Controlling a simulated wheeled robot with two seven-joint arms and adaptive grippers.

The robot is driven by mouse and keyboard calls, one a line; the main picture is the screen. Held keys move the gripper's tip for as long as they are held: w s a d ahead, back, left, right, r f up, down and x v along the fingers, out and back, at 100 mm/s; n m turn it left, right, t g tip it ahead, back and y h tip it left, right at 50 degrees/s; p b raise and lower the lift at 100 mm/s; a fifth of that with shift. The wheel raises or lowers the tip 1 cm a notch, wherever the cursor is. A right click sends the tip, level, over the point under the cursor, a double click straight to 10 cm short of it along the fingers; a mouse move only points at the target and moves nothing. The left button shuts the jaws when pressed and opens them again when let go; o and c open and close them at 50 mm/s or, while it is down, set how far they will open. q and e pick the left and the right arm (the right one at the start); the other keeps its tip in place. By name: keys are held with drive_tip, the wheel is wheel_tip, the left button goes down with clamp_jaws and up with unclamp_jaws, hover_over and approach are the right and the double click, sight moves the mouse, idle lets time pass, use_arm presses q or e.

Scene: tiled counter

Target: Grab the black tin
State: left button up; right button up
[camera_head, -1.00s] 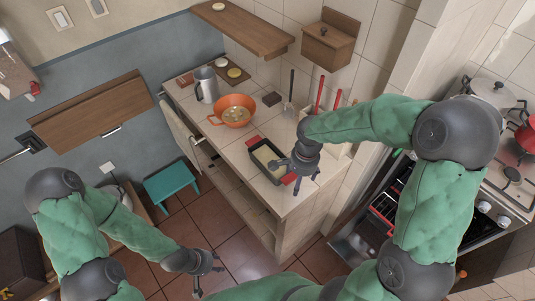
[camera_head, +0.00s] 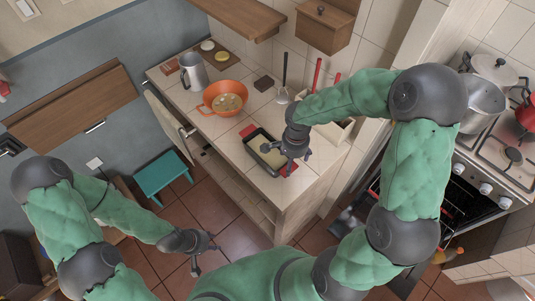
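The black tin (camera_head: 257,154) is a rectangular baking pan with a pale inside. It lies on the counter near its front edge, with red patches at its two ends. My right gripper (camera_head: 285,161) is over the tin's right end, its fingers spread, and hides part of that end. I cannot tell whether its fingers touch the tin. My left gripper (camera_head: 205,258) hangs open and empty above the floor, in front of the counter and well away from the tin.
An orange pot (camera_head: 223,97), a metal jug (camera_head: 193,72) and a small dark brown block (camera_head: 263,84) stand farther back on the counter. Utensils (camera_head: 316,75) rise behind the tin. A teal stool (camera_head: 163,176) stands left. The stove (camera_head: 500,150) and open oven are right.

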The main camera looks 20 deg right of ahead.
drive_tip(key=f, duration=0.4)
drive_tip(key=shift+s+a+f+b, duration=0.1)
drive_tip(key=shift+s+f+b, duration=0.05)
drive_tip(key=shift+s+b, duration=0.15)
drive_tip(key=c, duration=1.4)
drive_tip(key=shift+w, duration=0.1)
clamp_jaws()
drive_tip(key=shift+r, duration=0.2)
